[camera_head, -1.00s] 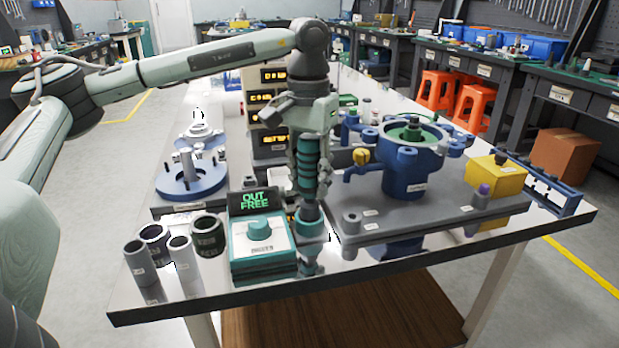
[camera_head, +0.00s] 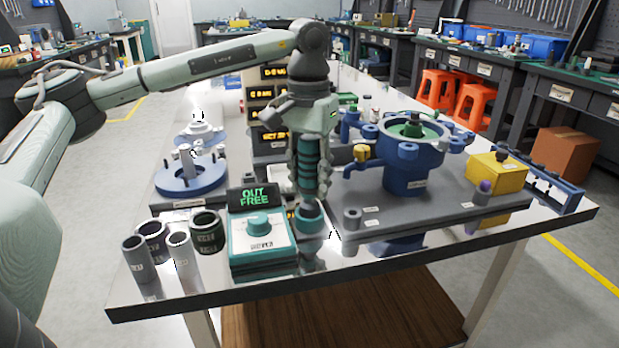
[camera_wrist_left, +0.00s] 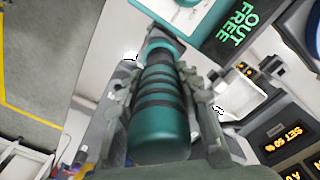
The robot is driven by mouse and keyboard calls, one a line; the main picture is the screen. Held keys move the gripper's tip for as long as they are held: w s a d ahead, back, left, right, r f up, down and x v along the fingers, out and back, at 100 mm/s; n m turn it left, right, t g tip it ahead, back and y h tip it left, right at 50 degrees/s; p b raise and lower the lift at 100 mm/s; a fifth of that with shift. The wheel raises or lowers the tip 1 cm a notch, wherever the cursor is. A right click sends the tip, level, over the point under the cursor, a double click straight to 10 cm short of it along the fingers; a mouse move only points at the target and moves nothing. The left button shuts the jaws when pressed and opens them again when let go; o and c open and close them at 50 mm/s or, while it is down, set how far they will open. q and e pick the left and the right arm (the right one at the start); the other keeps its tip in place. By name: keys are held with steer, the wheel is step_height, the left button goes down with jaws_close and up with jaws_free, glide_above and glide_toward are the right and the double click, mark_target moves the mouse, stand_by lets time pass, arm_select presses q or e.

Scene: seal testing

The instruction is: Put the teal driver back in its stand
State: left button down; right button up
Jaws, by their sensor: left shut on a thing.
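My left gripper (camera_head: 311,190) is shut on the teal driver (camera_head: 309,160), a ribbed teal handle with black bands. It holds the driver upright, nose down, over the front of the table. The driver's lower end meets the small teal stand (camera_head: 309,218) directly below; I cannot tell how deep it sits. In the left wrist view the driver (camera_wrist_left: 160,115) lies between the two fingers, and its far tip is partly hidden by its own handle. My right gripper is not in view.
A teal control box (camera_head: 260,243) reading OUT FREE stands close left of the stand. Several open cylinders (camera_head: 140,262) stand further left. A grey plate (camera_head: 440,205) with a blue housing (camera_head: 405,175) is close right. The table's front edge is near.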

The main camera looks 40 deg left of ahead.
mark_target(309, 137)
arm_select(q)
steer(key=shift+f+b, duration=0.6)
steer(key=shift+f, duration=0.25)
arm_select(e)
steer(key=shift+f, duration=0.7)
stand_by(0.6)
arm_select(q)
steer(key=c, duration=1)
jaws_free()
steer(key=shift+f, duration=0.1)
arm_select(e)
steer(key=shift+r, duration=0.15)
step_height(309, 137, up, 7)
arm_select(q)
steer(key=shift+r, duration=0.4)
step_height(309, 137, up, 6)
steer(key=p, duration=0.4)
steer(key=shift+f, duration=0.15)
steer(key=shift+r+p, duration=1.1)
steer(key=shift+r, duration=0.2)
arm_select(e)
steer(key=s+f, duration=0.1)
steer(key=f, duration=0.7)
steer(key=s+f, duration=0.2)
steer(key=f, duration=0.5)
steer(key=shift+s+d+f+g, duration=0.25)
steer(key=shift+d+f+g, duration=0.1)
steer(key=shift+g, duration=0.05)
